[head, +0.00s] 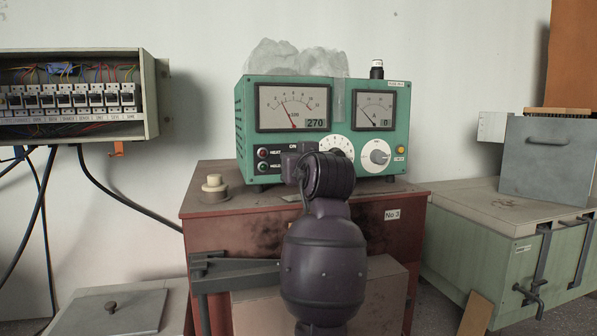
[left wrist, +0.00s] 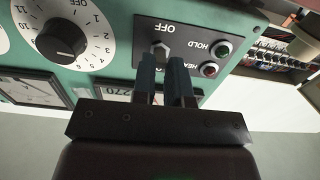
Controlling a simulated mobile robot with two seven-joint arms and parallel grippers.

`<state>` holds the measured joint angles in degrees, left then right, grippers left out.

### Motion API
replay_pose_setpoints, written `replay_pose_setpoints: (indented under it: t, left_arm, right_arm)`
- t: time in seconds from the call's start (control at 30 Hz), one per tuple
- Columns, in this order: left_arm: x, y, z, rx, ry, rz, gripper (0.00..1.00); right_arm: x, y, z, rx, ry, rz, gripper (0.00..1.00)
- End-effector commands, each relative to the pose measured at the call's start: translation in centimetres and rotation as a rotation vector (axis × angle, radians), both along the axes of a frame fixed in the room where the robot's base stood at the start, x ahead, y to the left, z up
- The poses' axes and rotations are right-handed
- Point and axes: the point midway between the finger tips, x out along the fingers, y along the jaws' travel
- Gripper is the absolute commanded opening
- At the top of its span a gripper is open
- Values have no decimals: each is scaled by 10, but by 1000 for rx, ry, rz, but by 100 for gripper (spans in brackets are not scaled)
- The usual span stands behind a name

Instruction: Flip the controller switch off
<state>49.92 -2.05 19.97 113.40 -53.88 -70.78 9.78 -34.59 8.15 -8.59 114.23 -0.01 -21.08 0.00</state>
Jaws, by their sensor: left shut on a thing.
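The controller (head: 340,93) is a green box with a large dial gauge, a smaller gauge, two round knobs and small lamps. In the left wrist view its panel (left wrist: 110,20) looks upside down. The toggle switch (left wrist: 160,48) sits on a dark plate, with OFF printed beside it and HOLD and HEAT lamps close by. My left gripper (left wrist: 165,66) is shut on the switch lever; its fingers hide part of it. In the head view my left gripper (head: 298,165) covers the switch, with ON visible above it. My right gripper is not in view.
The controller stands on a brown-red cabinet (head: 195,235) with a cream knob-like part (head: 214,188) at its left. A breaker box (head: 75,95) hangs on the left wall. A grey-green chest (head: 500,235) stands at the right.

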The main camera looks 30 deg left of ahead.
Motion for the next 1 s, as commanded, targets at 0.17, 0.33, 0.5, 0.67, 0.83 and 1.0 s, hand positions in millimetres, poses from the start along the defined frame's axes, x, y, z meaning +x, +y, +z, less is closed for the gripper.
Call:
replay_pose_setpoints:
  t: [0.17, 0.33, 0.5, 0.67, 0.83, 1.0]
  left_arm:
    - [1, 1, -13, 102, -83, 0, 0]
    - [2, 1, -17, 180, -148, 0, 0]
    - [2, 2, -17, 229, -193, -1, 0]
    - [2, 2, -16, 253, -215, 0, 0]
    - [2, 2, -15, 259, -221, 0, 0]
    - [2, 2, -14, 259, -223, 0, 0]
  right_arm:
    - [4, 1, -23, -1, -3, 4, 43]
    - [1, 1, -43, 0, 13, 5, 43]
    - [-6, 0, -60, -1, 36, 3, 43]
    - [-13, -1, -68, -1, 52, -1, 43]
    - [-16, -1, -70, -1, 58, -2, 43]
    - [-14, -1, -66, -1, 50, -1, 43]
